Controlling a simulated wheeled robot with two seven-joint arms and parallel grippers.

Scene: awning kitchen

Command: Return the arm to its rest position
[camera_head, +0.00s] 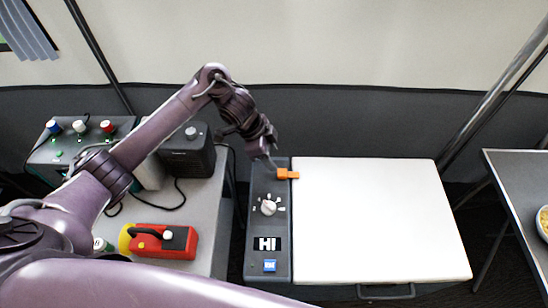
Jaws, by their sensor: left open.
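My left arm comes in from the left, bends at a raised elbow and reaches down to the right. My left gripper (270,162) is open and points down at the far end of a dark control panel (257,220). It is close to a small orange piece (288,174) at the panel's edge; I cannot tell whether they touch. The fingertips are small and partly hidden. My right gripper is not in view.
The panel has a white knob (268,208), an "HI" display and a blue button (270,266). A white flat-topped unit (375,220) is right of it. Left, a grey table (207,225) bears a red-and-yellow device (165,240), a black box (188,158) and a button box (60,150).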

